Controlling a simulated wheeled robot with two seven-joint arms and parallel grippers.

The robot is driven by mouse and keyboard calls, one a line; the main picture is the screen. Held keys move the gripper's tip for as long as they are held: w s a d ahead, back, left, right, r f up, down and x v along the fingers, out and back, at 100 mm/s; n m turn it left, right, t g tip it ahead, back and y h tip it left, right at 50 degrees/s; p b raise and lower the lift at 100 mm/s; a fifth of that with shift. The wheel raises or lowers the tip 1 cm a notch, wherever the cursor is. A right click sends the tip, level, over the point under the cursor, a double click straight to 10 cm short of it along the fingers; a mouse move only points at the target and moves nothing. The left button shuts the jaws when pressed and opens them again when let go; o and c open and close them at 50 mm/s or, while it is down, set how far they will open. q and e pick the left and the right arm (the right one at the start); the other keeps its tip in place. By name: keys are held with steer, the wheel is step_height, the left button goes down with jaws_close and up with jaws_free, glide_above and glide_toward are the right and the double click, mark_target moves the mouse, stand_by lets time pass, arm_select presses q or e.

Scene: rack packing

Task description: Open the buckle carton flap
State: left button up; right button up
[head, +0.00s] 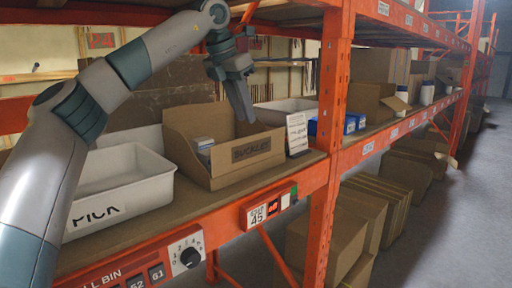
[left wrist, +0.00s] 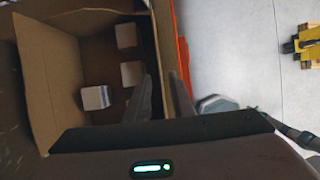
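The brown buckle carton (head: 190,122) stands on the shelf with a dark "BUCKLES" label (head: 251,149) on its front. Its top is open in both views. In the left wrist view the carton (left wrist: 50,70) holds a few small white and tan boxes (left wrist: 95,97). My left gripper (head: 243,112) points down over the front edge of the carton. In the left wrist view its two fingers are apart, on either side of the carton's front edge, with a gap between them. I cannot tell whether they touch the cardboard. My right gripper is not in view.
A white bin (head: 120,182) stands left of the carton. A white card (head: 297,133) and blue boxes (head: 355,122) are to its right. An orange rack post (head: 335,100) rises beyond the card.

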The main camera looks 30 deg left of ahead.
arm_select(q)
steer(key=p, duration=0.6)
glide_above(261, 161)
steer(key=s, duration=0.2)
steer(key=f, duration=0.6)
steer(key=a+f, duration=0.1)
steer(key=f, duration=0.2)
steer(key=shift+s+f, duration=0.15)
steer(key=shift+f, duration=0.2)
steer(key=shift+x, duration=0.9)
steer(key=shift+s, duration=0.1)
jaws_close()
steer(key=shift+r, duration=0.1)
